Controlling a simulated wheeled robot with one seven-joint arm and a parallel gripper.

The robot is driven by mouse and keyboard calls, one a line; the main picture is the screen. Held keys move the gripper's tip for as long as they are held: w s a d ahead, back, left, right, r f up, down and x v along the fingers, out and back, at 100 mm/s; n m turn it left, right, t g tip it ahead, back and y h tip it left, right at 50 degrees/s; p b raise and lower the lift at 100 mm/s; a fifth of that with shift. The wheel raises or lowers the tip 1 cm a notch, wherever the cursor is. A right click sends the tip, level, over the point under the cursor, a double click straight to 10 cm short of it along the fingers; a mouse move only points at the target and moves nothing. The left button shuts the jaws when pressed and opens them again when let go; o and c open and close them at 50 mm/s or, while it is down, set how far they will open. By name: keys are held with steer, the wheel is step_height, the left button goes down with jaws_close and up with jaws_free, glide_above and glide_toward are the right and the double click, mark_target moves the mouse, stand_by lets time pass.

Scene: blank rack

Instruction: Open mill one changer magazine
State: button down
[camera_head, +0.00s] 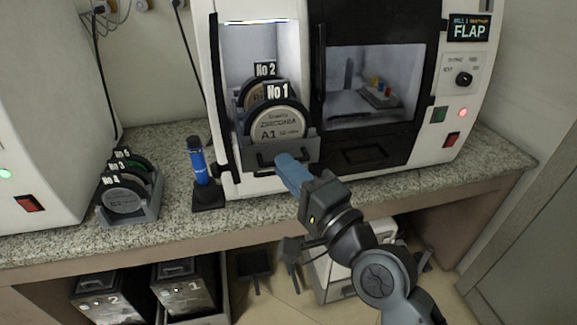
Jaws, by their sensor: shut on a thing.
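Mill one (447,75) is a white machine with black trim on the counter, with a "MILL 1 FLAP" sign at its upper right. Its lit left bay is open. The changer magazine (308,148) is a grey holder in that bay, bearing a disc labelled No 1 (277,127) in front and a No 2 disc (250,88) behind. A dark bar handle runs low across the magazine's front. My gripper (280,160) has blue fingers, shut on this handle; the fingers partly hide it. The magazine's front sits near the bay's mouth; how far it is out is hard to tell.
A blue cylinder (198,160) on a black base stands left of the mill. A grey rack (147,212) holds discs No 3, No 4 and No 5. Another white machine (45,120) stands far left. Black boxes sit under the counter (60,247).

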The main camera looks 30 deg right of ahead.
steer(key=shift+f, duration=0.1)
steer(key=c, duration=1.2)
jaws_free()
steer(key=shift+s, duration=0.1)
steer(key=b+v, duration=0.3)
steer(key=v, duration=0.4)
steer(key=shift+s, duration=0.3)
steer(key=s+f+n+g, duration=0.1)
steer(key=s+f+n, duration=0.2)
steer(key=s, duration=0.6)
steer(key=s+f+n+g+h, duration=0.1)
steer(key=s+f+n+g, duration=0.1)
steer(key=s+n, duration=0.5)
steer(key=s+a+f+n+g, duration=0.1)
steer(key=s+f+n, duration=0.3)
steer(key=s, duration=0.7)
steer(key=shift+s+f+n+g+h, duration=0.35)
steer(key=shift+n+g, duration=0.25)
steer(key=shift+n, duration=0.5)
